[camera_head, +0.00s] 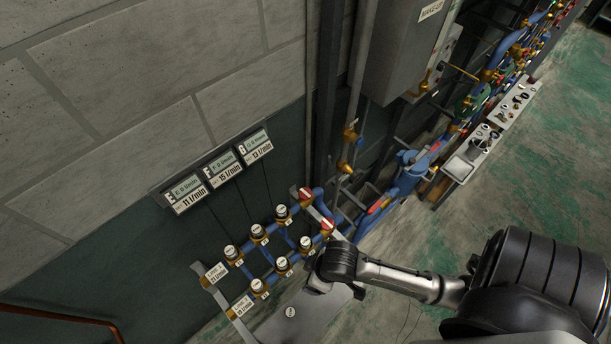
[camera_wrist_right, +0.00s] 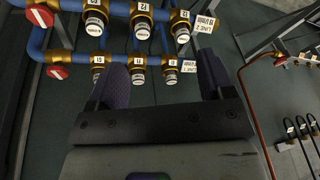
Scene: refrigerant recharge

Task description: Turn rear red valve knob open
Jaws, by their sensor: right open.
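Two red valve knobs with white bars sit at the right end of a blue pipe manifold in the head view. The rear red knob (camera_head: 305,194) is nearer the wall, the front red knob (camera_head: 327,226) nearer me. My left gripper is not in view.
Several round white-topped caps (camera_head: 257,231) stand in two rows on the manifold. Three flow displays (camera_head: 222,166) hang on the wall behind. A grey cabinet (camera_head: 405,45) and more blue piping (camera_head: 408,175) are to the right. Green-stained floor (camera_head: 520,170) is open at far right.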

